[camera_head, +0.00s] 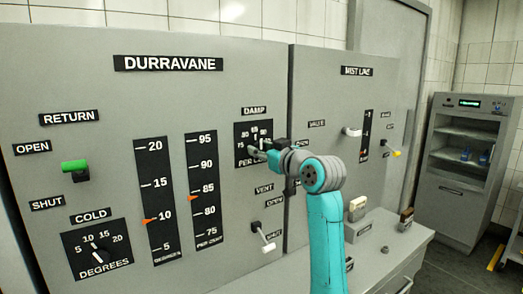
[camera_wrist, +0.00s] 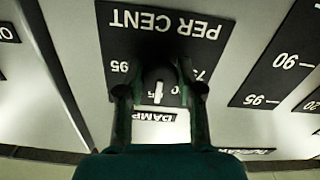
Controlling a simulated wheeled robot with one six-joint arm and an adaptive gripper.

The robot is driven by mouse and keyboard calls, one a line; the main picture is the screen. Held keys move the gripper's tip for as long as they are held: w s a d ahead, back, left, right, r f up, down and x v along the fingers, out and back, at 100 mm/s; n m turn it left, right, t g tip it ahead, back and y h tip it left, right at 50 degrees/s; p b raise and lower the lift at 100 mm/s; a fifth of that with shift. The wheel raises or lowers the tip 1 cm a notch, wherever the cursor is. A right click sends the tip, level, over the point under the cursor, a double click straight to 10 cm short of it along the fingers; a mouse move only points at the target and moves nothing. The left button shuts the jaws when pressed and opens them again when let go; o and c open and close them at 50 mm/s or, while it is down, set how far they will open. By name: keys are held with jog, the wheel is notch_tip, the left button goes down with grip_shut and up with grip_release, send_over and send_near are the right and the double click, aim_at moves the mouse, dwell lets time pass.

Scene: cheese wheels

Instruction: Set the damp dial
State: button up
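The damp dial (camera_head: 240,130) is a black plate on the grey panel, under the "DAMP" label (camera_head: 254,110). It has white numbers and "PER CENT" below. My gripper (camera_head: 262,152) is at the dial's lower part and hides some of it. In the wrist view, which is upside down, the dark knob (camera_wrist: 158,83) with a white pointer mark lies between my two fingers (camera_wrist: 159,75). The mark points toward the "DAMP" label, near the middle of the scale. The fingers stand on both sides of the knob; whether they touch it cannot be told.
Left of the dial are two vertical scales with orange pointers, the percent one (camera_head: 203,190) near 85. A vent lever (camera_head: 265,240) sits below the dial. A green-handled return lever (camera_head: 75,166) and cold dial (camera_head: 97,250) are at left. A cabinet (camera_head: 462,200) stands right.

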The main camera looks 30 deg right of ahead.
jog(key=shift+c, duration=0.7)
jog(key=shift+m, duration=0.3)
jog(key=shift+a+m, duration=0.1)
jog(key=shift+m, duration=7.5)
